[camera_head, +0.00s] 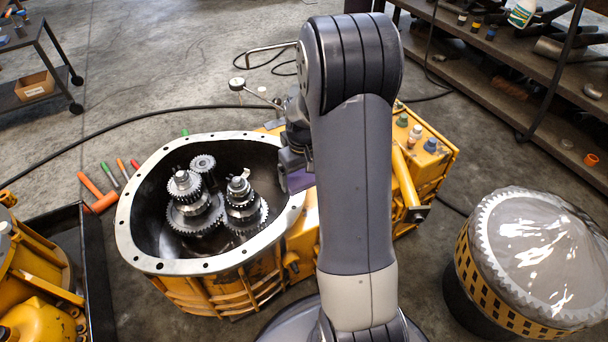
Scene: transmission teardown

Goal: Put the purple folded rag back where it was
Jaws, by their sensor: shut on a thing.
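The purple folded rag (300,180) shows as a small patch just left of my arm, over the right rim of the open yellow transmission housing (205,265). My gripper (292,163) is shut on the rag, mostly hidden behind my grey arm. Only part of the rag shows. I cannot tell whether it touches the housing or hangs above it.
Metal gears (190,205) stand inside the housing. A yellow crate-like unit with small bottles (415,135) is behind my arm. A drum with a shiny cone (540,250) stands right. Orange and green tools (95,190) lie left. A shelf (480,80) is at the back right.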

